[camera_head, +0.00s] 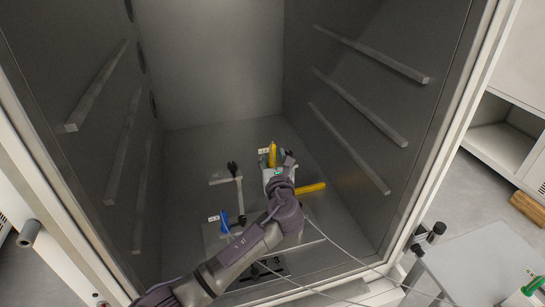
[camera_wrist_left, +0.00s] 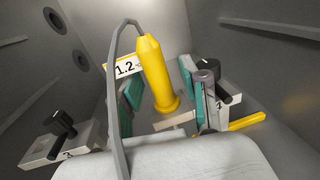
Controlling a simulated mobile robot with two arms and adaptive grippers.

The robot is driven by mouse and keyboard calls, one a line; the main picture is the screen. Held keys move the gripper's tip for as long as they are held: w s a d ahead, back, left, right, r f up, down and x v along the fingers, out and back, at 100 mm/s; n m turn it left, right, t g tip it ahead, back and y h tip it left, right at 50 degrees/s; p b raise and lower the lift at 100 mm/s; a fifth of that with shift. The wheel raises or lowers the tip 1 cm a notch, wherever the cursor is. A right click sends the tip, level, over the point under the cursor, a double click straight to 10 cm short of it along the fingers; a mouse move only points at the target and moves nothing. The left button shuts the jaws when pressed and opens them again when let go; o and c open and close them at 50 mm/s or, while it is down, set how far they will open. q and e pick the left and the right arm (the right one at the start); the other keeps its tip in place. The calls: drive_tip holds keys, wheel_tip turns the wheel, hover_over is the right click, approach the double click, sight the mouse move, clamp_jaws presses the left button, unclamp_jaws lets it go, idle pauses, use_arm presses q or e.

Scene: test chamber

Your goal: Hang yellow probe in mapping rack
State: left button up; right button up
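The yellow probe (camera_head: 272,154) stands near the back of the chamber floor in the head view, with a white tag (camera_head: 263,151) beside it. In the left wrist view the yellow probe (camera_wrist_left: 155,72) is roughly upright, tag reading 1.2, with a grey cable. My left gripper (camera_head: 277,163) is around the probe; its teal pads lie either side, with a gap visible at the right pad, so it looks open. The mapping rack (camera_head: 239,192) is a light frame with black clamp knobs on the chamber floor, partly hidden by my arm. My right gripper is not in view.
A blue probe (camera_head: 224,222) with a tag is at the rack's front left. A yellow bar (camera_head: 311,188) lies right of my gripper. Shelf rails line both chamber walls, including a right rail (camera_head: 350,146). Cables run across the front opening. The back left floor is clear.

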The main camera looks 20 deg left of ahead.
use_arm(q)
drive_tip(key=v, duration=1.2)
idle(0.4)
